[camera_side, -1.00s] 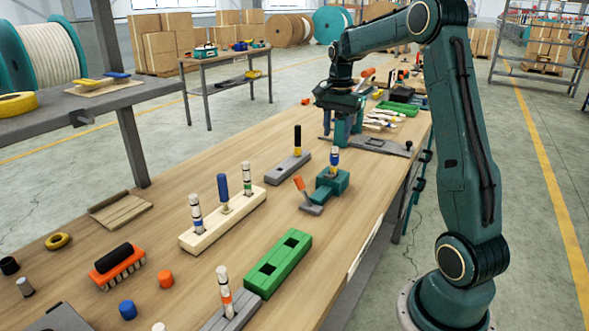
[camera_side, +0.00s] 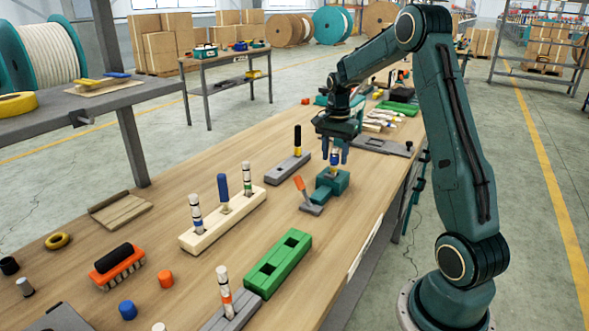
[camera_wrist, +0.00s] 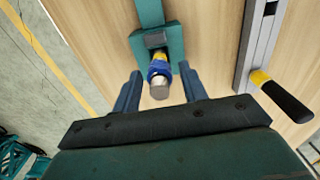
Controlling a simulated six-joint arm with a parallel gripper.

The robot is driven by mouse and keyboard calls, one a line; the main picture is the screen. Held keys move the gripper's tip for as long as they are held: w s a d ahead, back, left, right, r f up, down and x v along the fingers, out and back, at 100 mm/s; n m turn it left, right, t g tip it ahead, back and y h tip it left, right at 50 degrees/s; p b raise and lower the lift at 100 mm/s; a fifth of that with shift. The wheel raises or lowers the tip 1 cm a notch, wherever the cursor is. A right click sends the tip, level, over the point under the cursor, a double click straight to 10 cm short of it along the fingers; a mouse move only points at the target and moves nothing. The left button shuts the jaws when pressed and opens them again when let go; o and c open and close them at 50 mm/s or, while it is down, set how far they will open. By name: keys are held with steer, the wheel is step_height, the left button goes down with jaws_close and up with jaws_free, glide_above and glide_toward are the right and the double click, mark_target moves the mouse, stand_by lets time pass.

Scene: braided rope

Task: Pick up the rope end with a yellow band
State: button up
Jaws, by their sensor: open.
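The rope end with a yellow band (camera_wrist: 159,68) stands upright in a teal block (camera_wrist: 174,42). It has a blue wrap and a pale tip. In the side view the rope end (camera_side: 333,170) sits in the same teal block (camera_side: 340,183) near the bench's right edge. My gripper (camera_wrist: 160,74) is open, pointing down, with one finger on either side of the rope end's top in the wrist view. In the side view my gripper (camera_side: 334,157) is right above the block, its fingers partly hiding the tip. I cannot tell whether either finger touches it.
A black piece with a yellow band (camera_side: 297,140) stands in a grey block (camera_side: 288,168) to the left. A cream block with several upright pieces (camera_side: 187,240) and a green block (camera_side: 262,278) are nearer the camera.

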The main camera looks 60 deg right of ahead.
steer(key=shift+f, duration=0.95)
jaws_close()
